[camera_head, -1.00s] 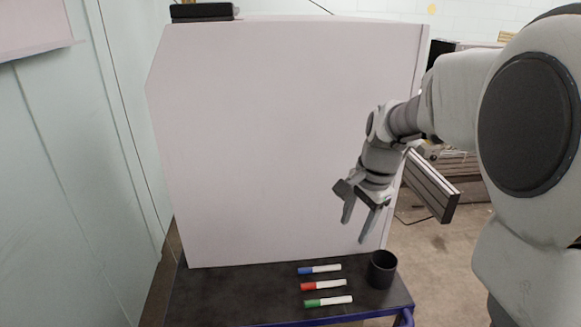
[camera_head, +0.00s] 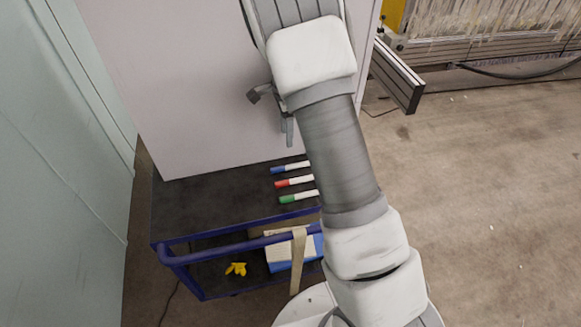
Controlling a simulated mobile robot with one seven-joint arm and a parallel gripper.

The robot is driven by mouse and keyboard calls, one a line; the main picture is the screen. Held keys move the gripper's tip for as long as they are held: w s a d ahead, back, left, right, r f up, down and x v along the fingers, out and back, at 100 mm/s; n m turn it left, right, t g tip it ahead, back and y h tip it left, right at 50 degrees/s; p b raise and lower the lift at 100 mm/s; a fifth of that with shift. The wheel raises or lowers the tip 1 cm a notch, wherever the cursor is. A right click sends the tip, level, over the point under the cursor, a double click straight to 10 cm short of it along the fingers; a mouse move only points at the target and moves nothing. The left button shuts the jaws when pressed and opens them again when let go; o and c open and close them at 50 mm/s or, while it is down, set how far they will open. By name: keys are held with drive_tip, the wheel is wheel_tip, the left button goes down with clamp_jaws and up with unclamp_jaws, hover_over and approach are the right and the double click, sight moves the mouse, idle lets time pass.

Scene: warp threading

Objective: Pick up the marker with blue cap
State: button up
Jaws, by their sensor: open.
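The marker with the blue cap (camera_head: 280,169) lies on the dark top of the cart, its cap to the left and its white body running right toward my arm. It is the farthest back of three markers. My gripper (camera_head: 287,132) is partly hidden behind my arm. One finger shows above and just behind the blue-capped marker, apart from it and holding nothing visible. The jaws are open.
The red-capped marker (camera_head: 284,183) and green-capped marker (camera_head: 290,199) lie in front of the blue one. The cart top (camera_head: 200,196) is clear on the left. A white panel (camera_head: 180,90) stands behind. A blue rail (camera_head: 200,257) edges the front. The black cup is hidden.

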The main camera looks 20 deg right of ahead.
hover_over(285, 166)
drive_tip(key=f, duration=0.7)
drive_tip(key=shift+w+d+b, duration=0.1)
drive_tip(key=shift+d+b, duration=0.25)
drive_tip(key=shift+b, duration=0.05)
drive_tip(key=shift+a+f+b, duration=0.15)
drive_tip(key=shift+f+b, duration=0.1)
drive_tip(key=shift+f, duration=1.1)
drive_tip(key=shift+a+f+b, duration=0.15)
drive_tip(key=shift+f+b, duration=0.05)
drive_tip(key=shift+f, duration=1.15)
drive_tip(key=shift+c, duration=0.3)
clamp_jaws()
